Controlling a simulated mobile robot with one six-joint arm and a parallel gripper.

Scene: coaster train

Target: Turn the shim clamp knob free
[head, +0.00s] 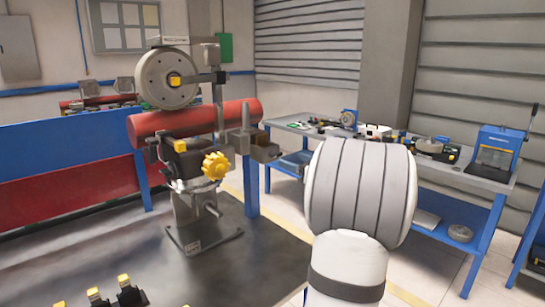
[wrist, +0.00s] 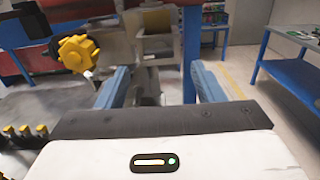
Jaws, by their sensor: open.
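A yellow lobed knob (head: 215,166) sits on the front of the clamp assembly, below the red tube. In the wrist view the knob (wrist: 77,52) is at upper left, outside and left of my fingers. My gripper (wrist: 158,80) has two blue fingers set apart with nothing held between them. The fingers and the knob are apart. In the head view my pale arm fills the right centre, and the fingers are hidden behind it. A second, smaller yellow part (head: 180,146) sits on the clamp left of the knob.
The red tube (head: 150,125) and a grey wheel (head: 166,78) stand above the clamp. A grey bracket (head: 262,150) juts out right of the knob. Several yellow-topped pieces (head: 124,280) stand at lower left. A blue-legged bench (head: 480,185) with tools is at right.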

